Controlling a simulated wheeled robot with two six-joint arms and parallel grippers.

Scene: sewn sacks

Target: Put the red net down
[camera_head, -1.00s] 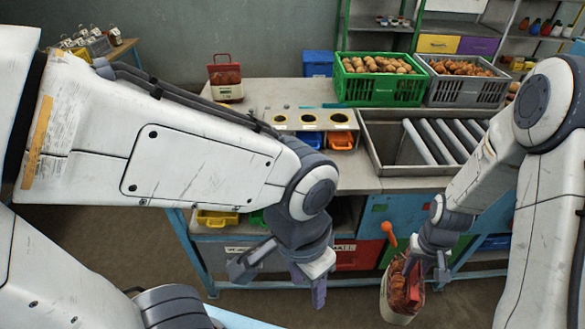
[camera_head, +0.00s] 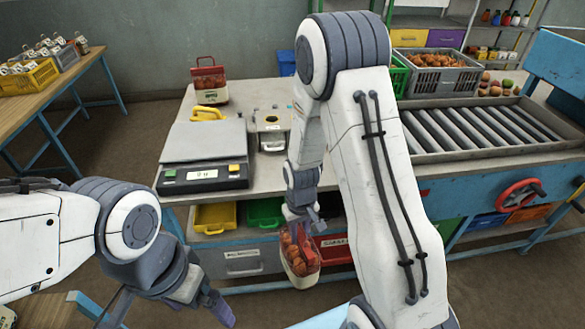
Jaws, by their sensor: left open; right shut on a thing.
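A red net (camera_head: 299,248) with brown round contents and a pale band low down hangs from my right gripper (camera_head: 303,224), which is shut on its top. It hangs in front of the workbench's front edge, below the tabletop, in front of the bins. A second, similar red net (camera_head: 208,80) with a pale base stands upright at the back of the workbench. My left gripper (camera_head: 165,308) is open and empty at the lower left, short of the workbench.
A scale (camera_head: 204,150) stands on the left of the workbench (camera_head: 262,95), near a yellow object (camera_head: 207,114) and a holed stand (camera_head: 271,124). A roller conveyor (camera_head: 480,127) and grey crate (camera_head: 437,77) lie right. A side table (camera_head: 40,105) stands left.

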